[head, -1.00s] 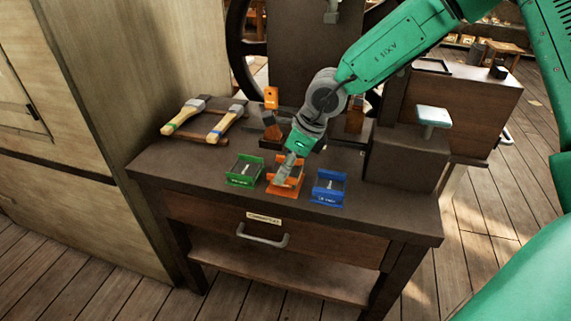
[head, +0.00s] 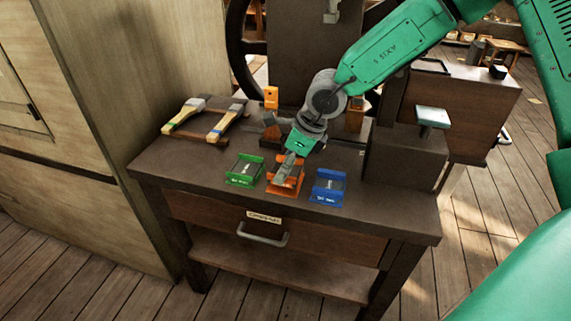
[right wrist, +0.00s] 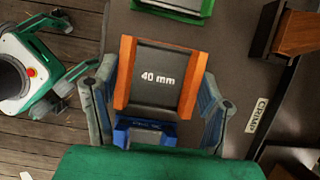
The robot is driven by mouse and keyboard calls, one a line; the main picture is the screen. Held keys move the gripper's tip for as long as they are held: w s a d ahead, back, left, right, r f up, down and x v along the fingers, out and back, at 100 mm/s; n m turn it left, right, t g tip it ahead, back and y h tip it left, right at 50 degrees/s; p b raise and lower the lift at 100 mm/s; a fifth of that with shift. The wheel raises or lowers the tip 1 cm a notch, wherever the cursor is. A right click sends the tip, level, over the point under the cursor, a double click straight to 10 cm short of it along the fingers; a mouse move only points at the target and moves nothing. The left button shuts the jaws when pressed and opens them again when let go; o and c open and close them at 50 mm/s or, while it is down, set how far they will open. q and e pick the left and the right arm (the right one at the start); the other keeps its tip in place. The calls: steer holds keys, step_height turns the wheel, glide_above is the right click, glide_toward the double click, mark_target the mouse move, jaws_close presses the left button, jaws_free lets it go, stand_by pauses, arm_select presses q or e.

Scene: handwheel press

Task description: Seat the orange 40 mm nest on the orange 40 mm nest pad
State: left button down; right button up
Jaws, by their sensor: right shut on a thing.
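The orange 40 mm nest (head: 287,180) is in the row at the front of the bench, between a green nest and a blue nest. The right wrist view shows its two orange side walls and dark bed marked 40 mm (right wrist: 158,78). My right gripper (head: 286,172) reaches down over it, with one grey finger (right wrist: 96,105) on each side of it, shut on it. I cannot tell whether it is lifted off the bench. I cannot make out the orange 40 mm nest pad.
The green nest (head: 245,170) and blue nest (head: 329,187) stand close on either side. Two wooden-handled tools (head: 203,122) lie at the back left. Orange posts (head: 271,97) stand at the press behind my gripper. The bench front (head: 215,196) is clear.

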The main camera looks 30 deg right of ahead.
steer(key=shift+f+b, duration=0.4)
steer(key=shift+f, duration=0.45)
steer(key=o, duration=1.6)
steer(key=v, duration=1.1)
steer(key=shift+s+d+r, duration=0.1)
steer(key=shift+d+r, duration=0.05)
steer(key=shift+r, duration=0.2)
